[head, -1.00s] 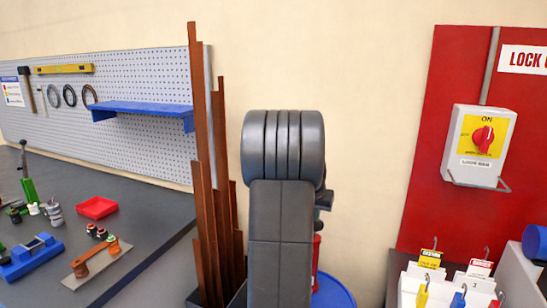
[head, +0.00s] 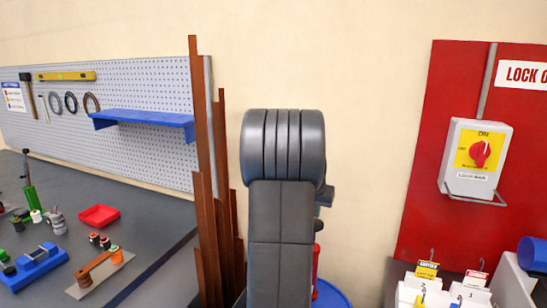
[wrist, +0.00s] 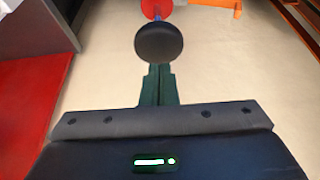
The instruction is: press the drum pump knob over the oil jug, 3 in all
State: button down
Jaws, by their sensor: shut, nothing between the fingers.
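In the wrist view a round black knob (wrist: 158,43) lies just beyond the fingertips of my gripper (wrist: 159,72). The dark green fingers are together and empty. The fingertips overlap the knob's lower edge in the picture; I cannot tell whether they touch it. A red round part (wrist: 157,9) shows behind the knob at the top edge. In the head view my arm hides most of the pump; a slim red part (head: 316,262) shows beside it, above the blue drum (head: 332,294). I cannot make out the oil jug.
Upright copper-brown bars (head: 205,215) stand left of my arm. A dark workbench (head: 150,220) with a red tray (head: 99,216) is at the left. A red lockout board (head: 420,215) with a switch box (head: 474,158) is at the right. An orange frame (wrist: 290,15) shows in the wrist view.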

dwell(0.5)
notch_tip(320, 180, up, 6)
jog(key=p, duration=0.4)
jog(key=shift+p, duration=0.3)
jog(key=shift+f, duration=0.15)
notch_tip(320, 180, down, 7)
jog(key=b, duration=0.5)
jog(key=shift+f+b, duration=0.2)
jog(key=shift+b, duration=0.2)
